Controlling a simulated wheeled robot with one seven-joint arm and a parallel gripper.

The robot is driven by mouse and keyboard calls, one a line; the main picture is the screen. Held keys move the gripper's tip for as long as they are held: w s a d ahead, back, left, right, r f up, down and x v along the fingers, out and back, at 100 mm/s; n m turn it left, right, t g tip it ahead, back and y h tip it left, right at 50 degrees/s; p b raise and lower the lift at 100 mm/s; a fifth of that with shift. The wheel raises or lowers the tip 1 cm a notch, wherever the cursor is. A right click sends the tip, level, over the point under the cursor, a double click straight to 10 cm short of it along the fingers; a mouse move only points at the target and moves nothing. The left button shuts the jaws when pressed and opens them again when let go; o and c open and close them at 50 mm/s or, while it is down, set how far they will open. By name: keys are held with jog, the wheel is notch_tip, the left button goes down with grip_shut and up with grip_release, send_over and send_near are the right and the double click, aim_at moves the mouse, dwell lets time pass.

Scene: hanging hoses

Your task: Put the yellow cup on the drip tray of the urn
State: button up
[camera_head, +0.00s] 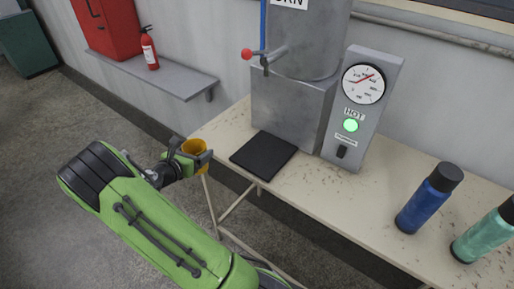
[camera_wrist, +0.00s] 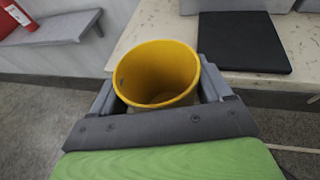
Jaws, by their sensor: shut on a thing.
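The yellow cup (camera_head: 190,161) is in my gripper (camera_head: 192,158), upright with its open mouth up. In the wrist view the cup (camera_wrist: 158,75) sits between the two grey fingers (camera_wrist: 162,95) and looks empty. The urn (camera_head: 300,95) is a grey metal cylinder on a box-shaped base, with a red-knobbed tap on its left. The drip tray (camera_head: 264,155) is a flat black square on the table in front of the urn, and it shows in the wrist view (camera_wrist: 228,43). The cup is left of the tray, apart from it, near the table's left edge.
The beige table (camera_head: 310,192) has bare room right of the tray. A gauge panel (camera_head: 360,105) with a lit green lamp stands beside the urn. A blue bottle (camera_head: 428,200) and a teal bottle (camera_head: 483,236) stand at the right. A wall shelf (camera_head: 165,82) holds a fire extinguisher (camera_head: 149,48).

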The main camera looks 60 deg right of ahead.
jog(key=s+d+r+m+g, duration=0.2)
jog(key=s+d+r+g, duration=0.15)
jog(key=s+d, duration=0.5)
jog(key=s+d+r+m+g, duration=0.2)
jog(key=s+d+r, duration=0.2)
jog(key=s+d, duration=0.45)
jog(key=f, duration=0.3)
jog(key=w+f+b, duration=0.1)
jog(key=f, duration=0.2)
jog(key=w+d+f+b, duration=0.1)
jog(key=f, duration=0.2)
jog(key=shift+f, duration=0.2)
jog(key=shift+f, duration=0.1)
jog(key=o, duration=1)
jog(key=shift+c, duration=0.2)
jog(key=v, duration=1.2)
jog(key=shift+r+p, duration=0.3)
jog(key=shift+p, duration=0.1)
